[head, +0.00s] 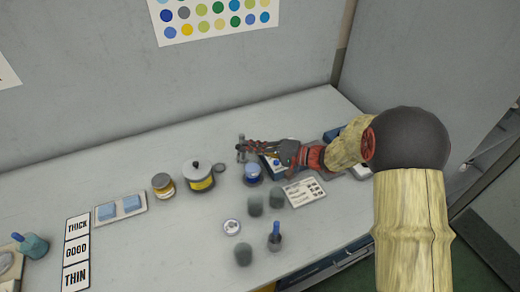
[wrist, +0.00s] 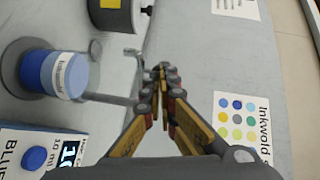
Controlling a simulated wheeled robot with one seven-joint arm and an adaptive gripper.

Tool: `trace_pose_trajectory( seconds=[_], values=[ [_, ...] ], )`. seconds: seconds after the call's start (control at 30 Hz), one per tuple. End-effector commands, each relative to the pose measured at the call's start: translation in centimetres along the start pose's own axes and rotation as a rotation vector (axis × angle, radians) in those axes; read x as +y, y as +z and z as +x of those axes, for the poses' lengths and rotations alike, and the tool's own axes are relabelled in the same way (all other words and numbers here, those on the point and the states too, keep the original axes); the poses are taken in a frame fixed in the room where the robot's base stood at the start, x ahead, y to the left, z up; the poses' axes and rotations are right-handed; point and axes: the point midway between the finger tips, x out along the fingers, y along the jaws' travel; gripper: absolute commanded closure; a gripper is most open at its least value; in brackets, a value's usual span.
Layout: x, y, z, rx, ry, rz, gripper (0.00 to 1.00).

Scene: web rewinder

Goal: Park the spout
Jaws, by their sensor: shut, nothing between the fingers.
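A thin grey metal fixture, which looks like the spout, stands at the back of the bench beside my gripper in the head view (head: 241,156). In the wrist view its rod (wrist: 110,98) runs from beside a blue-capped jar (wrist: 50,73) toward my fingers, and a bent tip shows higher up. My gripper (wrist: 163,70) is shut and empty, its fingertips just right of the fixture; I cannot tell whether they touch. In the head view my gripper (head: 243,146) reaches left over the bench, and the blue jar (head: 253,173) stands just in front of it.
Several grey cylinders and a blue-topped bottle (head: 275,238) stand in front. A card (head: 305,191) lies right. A blue-labelled box (wrist: 40,150) is close in the wrist view.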

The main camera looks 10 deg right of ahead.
Motion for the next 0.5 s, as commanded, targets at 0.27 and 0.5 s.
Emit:
trace_pose_trajectory(
  seconds=[0.27, 0.5],
  values=[
    [-0.2, 1.1, 1.8, -0.003, -0.001, -0.002, 1.0],
    [-0.5, 1.6, 3.3, -0.003, -0.001, -0.002, 1.0]
  ],
)
